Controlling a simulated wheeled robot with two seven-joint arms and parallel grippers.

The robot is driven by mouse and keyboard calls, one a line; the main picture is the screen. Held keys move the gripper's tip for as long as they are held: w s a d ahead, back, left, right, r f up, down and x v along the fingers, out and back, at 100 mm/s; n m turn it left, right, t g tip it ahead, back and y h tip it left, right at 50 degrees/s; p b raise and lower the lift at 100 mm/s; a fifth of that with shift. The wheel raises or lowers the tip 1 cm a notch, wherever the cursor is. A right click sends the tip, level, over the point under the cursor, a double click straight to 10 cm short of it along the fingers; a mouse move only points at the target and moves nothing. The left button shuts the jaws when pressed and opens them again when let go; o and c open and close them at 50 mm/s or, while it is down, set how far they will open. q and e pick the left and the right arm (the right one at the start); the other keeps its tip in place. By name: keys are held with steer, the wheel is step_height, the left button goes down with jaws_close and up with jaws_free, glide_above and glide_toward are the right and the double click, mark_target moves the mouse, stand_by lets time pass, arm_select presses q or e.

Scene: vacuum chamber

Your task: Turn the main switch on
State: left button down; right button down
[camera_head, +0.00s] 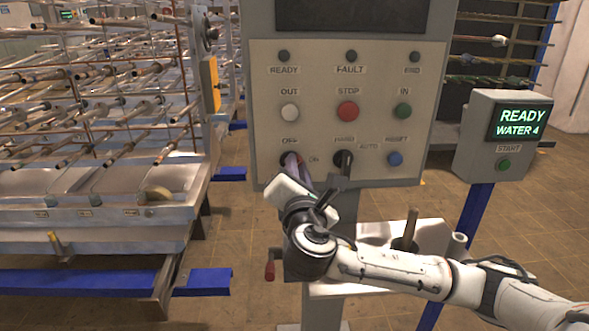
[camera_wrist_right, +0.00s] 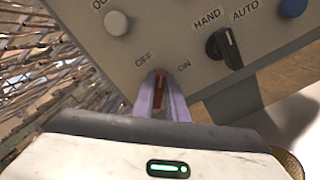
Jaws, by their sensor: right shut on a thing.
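The main switch is a small red knob between the OFF and ON labels (camera_wrist_right: 160,84), low on the grey control panel (camera_head: 260,105). In the head view, only a bit of its red (camera_head: 290,157) shows past my fingers. My right gripper (camera_head: 296,166) reaches up to it from below. In the right wrist view, the two pale purple fingers (camera_wrist_right: 162,98) are shut on the red knob, one on each side. The knob's exact angle between OFF and ON is hard to tell. My left gripper is not in view.
Right of the switch is a black HAND/AUTO selector (camera_head: 343,160), close to my gripper, then a blue RESET button (camera_head: 394,158). A red STOP button (camera_head: 347,111) is above. A screen box (camera_head: 503,135) reads READY WATER 4. A loaded rack (camera_head: 95,110) stands left.

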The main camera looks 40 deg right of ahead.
steer(key=shift+s+d+f+m+b, duration=0.1)
steer(key=shift+f+m+b, duration=0.25)
steer(key=shift+m, duration=1.3)
steer(key=shift+d+f+m+b, duration=0.1)
steer(key=shift+m+b, duration=0.45)
steer(key=shift+m, duration=1.05)
steer(key=shift+s+d+f+m+b, duration=0.1)
steer(key=shift+f+m+b, duration=0.25)
steer(key=shift+m, duration=1.3)
steer(key=shift+r, duration=0.1)
steer(key=c, duration=1.8)
jaws_free()
steer(key=shift+o, duration=0.2)
steer(key=b+v, duration=0.1)
steer(key=v, duration=0.9)
steer(key=shift+s+a, duration=0.1)
